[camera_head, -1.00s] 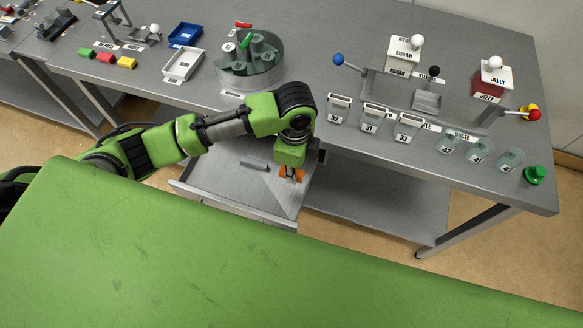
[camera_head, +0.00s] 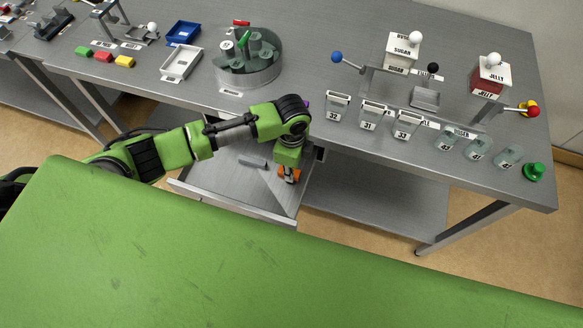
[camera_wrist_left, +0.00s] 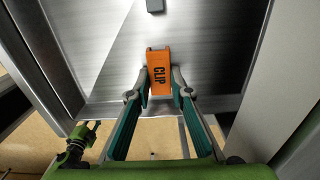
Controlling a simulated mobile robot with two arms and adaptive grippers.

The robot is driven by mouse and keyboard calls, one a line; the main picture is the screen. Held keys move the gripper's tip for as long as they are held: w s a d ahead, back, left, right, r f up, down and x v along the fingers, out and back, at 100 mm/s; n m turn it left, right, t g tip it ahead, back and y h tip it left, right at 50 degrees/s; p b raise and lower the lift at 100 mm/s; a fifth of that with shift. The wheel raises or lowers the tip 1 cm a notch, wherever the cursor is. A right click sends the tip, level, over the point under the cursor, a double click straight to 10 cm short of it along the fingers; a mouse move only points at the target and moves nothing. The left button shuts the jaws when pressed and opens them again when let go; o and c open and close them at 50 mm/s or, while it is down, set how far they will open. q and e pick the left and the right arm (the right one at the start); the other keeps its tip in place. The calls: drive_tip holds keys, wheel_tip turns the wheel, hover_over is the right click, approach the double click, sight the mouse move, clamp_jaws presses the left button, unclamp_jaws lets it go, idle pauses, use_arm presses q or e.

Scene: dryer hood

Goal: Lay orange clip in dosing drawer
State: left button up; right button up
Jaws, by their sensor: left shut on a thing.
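The orange clip (camera_wrist_left: 159,70), marked CLIP, is between the fingertips of my left gripper (camera_wrist_left: 159,88) in the left wrist view. The gripper is shut on it. In the head view my left gripper (camera_head: 289,172) points down over the open drawer (camera_head: 228,189), near its right side, and the clip shows as small orange patches at the fingertips. The drawer is pulled out from under the table and has a flat metal floor. I cannot tell whether the clip touches that floor. My right gripper is not in view.
A small grey block (camera_head: 252,161) lies in the drawer, left of the gripper; it also shows in the wrist view (camera_wrist_left: 155,5). On the table above stand a round carousel (camera_head: 248,62), white tray (camera_head: 181,63), blue tray (camera_head: 183,33) and several labelled cups. A green surface (camera_head: 200,260) fills the foreground.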

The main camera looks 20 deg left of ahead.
use_arm(q)
drive_tip(key=o, duration=0.8)
wheel_tip(320, 180, up, 12)
drive_tip(key=shift+r, duration=0.1)
